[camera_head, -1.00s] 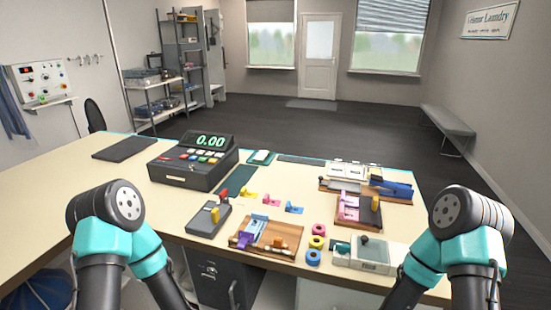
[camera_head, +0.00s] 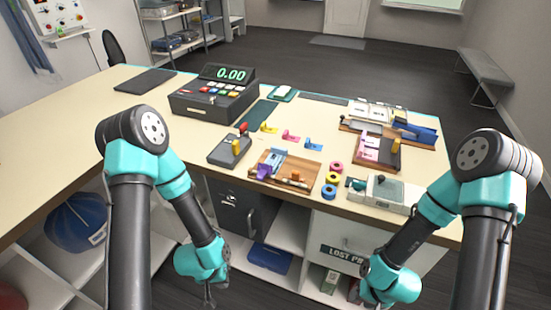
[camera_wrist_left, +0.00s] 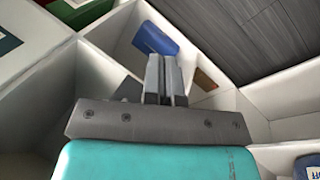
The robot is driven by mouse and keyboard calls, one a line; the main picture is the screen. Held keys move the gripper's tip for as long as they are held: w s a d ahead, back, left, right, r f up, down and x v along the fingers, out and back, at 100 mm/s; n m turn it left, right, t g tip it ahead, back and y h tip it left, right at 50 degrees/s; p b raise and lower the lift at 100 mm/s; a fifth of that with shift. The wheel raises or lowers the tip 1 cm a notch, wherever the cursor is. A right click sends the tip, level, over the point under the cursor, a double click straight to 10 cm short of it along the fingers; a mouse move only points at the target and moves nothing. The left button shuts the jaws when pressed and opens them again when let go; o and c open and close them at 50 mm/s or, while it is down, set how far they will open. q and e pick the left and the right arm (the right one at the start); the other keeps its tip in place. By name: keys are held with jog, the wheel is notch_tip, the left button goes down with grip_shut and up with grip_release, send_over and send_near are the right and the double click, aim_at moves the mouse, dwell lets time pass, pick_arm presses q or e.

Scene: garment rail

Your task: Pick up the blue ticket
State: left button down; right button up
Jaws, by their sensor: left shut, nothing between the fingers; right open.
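The blue ticket (camera_head: 313,145) lies on the cream counter (camera_head: 75,125), at the right end of a short diagonal row with a yellow ticket (camera_head: 268,127) and a pink ticket (camera_head: 290,135). My left gripper (camera_head: 209,300) hangs low in front of the counter, well below and left of the blue ticket. In the left wrist view its fingers (camera_wrist_left: 166,78) are together with nothing between them. My right gripper (camera_head: 360,302) is also low in front of the counter, near the bottom edge. It is open, though its fingers are small and partly hidden. Neither gripper touches the ticket.
A cash register (camera_head: 213,98) stands behind and left of the tickets. A wooden tray (camera_head: 303,171), tape rolls (camera_head: 332,178) and a card machine (camera_head: 385,192) lie nearer the counter's front edge. Open shelves (camera_head: 285,235) are below. The counter's left part is mostly clear.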

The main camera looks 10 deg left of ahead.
dwell(0.4)
pick_arm(q)
jog(key=c, duration=1)
grip_release()
jog(key=shift+o, duration=0.2)
